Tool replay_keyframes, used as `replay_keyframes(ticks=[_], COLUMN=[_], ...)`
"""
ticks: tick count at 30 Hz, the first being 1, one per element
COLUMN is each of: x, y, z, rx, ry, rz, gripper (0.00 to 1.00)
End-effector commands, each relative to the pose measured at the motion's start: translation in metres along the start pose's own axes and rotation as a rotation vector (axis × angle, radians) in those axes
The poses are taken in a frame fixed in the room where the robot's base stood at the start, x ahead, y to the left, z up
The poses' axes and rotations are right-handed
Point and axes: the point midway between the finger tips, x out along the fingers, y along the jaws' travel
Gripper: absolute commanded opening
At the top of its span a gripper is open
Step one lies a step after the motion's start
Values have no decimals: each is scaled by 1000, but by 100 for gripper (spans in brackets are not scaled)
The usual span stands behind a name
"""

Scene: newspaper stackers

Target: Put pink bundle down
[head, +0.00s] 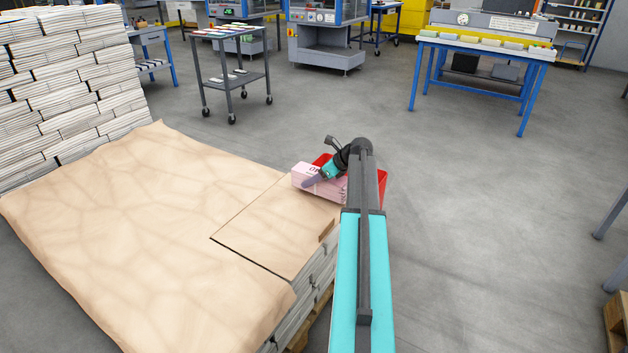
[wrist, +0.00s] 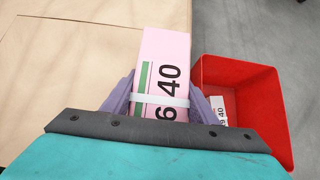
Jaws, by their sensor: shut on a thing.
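The pink bundle (wrist: 165,50) is in my gripper (wrist: 160,100), whose two purple fingers press on its sides. It has a white band, a green stripe and dark digits that read "40", the rest partly hidden. In the head view the pink bundle (head: 306,174) is at the far right corner of the paper-covered stack, with my gripper (head: 318,179) over it. The bundle lies over or just above the brown cover sheet (wrist: 70,60); I cannot tell whether it touches.
A red bin (wrist: 282,120) stands right of the bundle, with a white labelled item (wrist: 218,108) inside. The brown-covered stack (head: 120,220) fills the left, with piled newspapers (head: 75,90) behind. A wheeled cart (head: 232,80) and a blue-legged table (head: 480,50) stand farther back. Grey floor is open on the right.

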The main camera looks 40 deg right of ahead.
Motion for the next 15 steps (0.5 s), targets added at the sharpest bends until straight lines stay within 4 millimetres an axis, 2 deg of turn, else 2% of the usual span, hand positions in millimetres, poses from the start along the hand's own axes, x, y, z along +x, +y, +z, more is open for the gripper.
replay_keyframes(ticks=[6,15], x=[14,16], y=[1,1], z=[-15,-17], rx=[1,0], ry=[-1,-1], rz=[0,0], gripper=[0,0])
